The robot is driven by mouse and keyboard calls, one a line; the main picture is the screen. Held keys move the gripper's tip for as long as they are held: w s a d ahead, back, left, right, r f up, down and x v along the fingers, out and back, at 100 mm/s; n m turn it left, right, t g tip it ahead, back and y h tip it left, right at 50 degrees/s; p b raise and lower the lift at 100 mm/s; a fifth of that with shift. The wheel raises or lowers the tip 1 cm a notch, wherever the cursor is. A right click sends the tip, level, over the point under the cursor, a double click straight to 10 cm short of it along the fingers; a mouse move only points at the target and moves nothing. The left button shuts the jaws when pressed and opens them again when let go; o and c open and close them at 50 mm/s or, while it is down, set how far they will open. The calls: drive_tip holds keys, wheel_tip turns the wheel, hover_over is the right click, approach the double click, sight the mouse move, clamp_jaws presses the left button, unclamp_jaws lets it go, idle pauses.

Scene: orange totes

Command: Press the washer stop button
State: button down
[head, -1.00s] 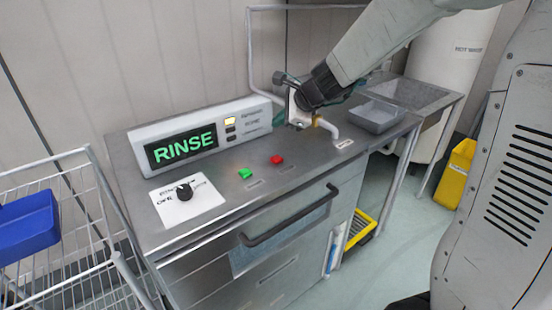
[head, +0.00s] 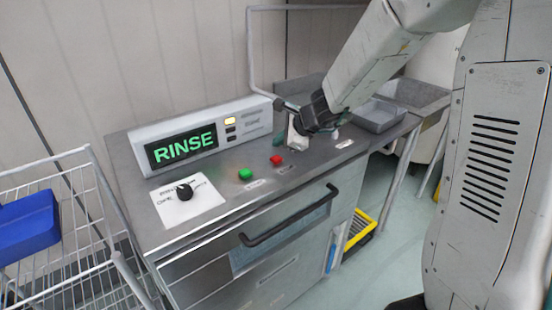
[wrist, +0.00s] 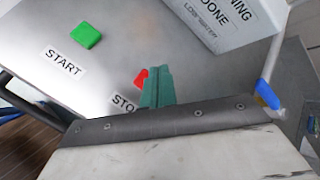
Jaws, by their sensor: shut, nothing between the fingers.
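The red stop button (head: 276,160) sits on the washer's steel top, right of the green start button (head: 245,174). In the wrist view the red button (wrist: 141,77) is partly hidden by my gripper (wrist: 155,72), above a partly covered "STO" label. The gripper's teal fingers are together with nothing between them. In the head view my gripper (head: 298,141) is just right of and behind the red button; its fingertips are hard to make out. I cannot tell whether they touch the button. The display panel (head: 181,148) reads RINSE in green, with a yellow lamp (head: 230,121) lit.
A black knob (head: 184,191) on a white plate is at the front left of the top. A grey tray (head: 377,116) stands behind right of my gripper. A wire rack with a blue bin (head: 27,224) is at the left. A dark handle (head: 290,218) crosses the washer front.

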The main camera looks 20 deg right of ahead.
sight(280, 159)
drive_tip(key=shift+f, duration=1.25)
drive_tip(key=shift+f, duration=0.1)
idle(1.1)
drive_tip(key=shift+f, duration=0.3)
drive_tip(key=shift+f, duration=0.45)
idle(0.5)
drive_tip(key=shift+r, duration=0.9)
drive_tip(key=shift+r, duration=2.5)
